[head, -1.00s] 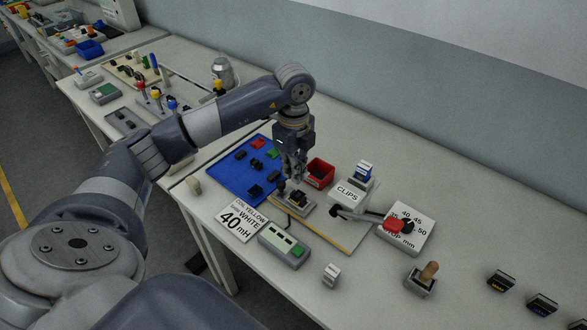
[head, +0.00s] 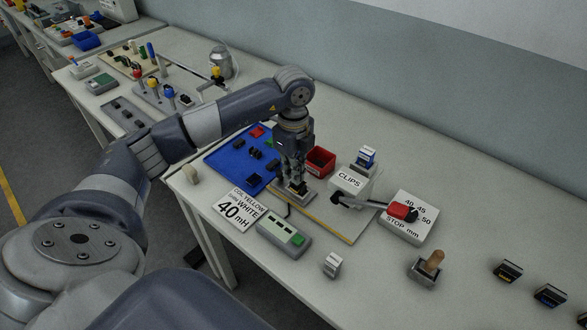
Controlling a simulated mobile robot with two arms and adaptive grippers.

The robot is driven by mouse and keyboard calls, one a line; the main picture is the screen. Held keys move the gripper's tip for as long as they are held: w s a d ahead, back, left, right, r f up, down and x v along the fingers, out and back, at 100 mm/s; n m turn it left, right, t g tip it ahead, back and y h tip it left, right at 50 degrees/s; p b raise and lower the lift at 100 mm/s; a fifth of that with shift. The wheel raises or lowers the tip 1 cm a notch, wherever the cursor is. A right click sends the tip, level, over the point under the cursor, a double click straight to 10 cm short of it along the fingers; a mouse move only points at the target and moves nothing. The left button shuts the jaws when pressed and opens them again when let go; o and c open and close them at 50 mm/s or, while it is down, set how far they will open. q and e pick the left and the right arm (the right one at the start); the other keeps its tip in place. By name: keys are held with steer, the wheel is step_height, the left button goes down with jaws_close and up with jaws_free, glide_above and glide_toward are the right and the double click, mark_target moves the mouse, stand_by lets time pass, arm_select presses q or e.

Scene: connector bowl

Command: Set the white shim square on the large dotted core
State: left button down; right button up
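My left gripper (head: 298,187) points down at the small grey fixture (head: 308,196) on the beige board. Its fingertips are at a dark part in that fixture, and the fingers hide most of the part. I cannot tell whether the fingers are open or shut, or whether they hold anything. I cannot make out the white shim. Several dark cores lie on the blue mat (head: 222,163), too small to show dots, so I cannot tell which is the large dotted one. A card (head: 240,208) reads coil yellow, shim white, 40 mH. My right gripper is not in view.
A red bin (head: 320,160) stands behind the fixture. The CLIPS block (head: 350,181) and a red-handled lever (head: 403,211) are to its right, by the STOP mm block (head: 408,227). A grey meter (head: 284,238) is in front. The table's back right is clear.

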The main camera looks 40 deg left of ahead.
arm_select(q)
steer(key=shift+f, duration=0.55)
steer(key=shift+f+b, duration=0.85)
steer(key=shift+f, duration=0.05)
steer(key=c, duration=1.7)
jaws_free()
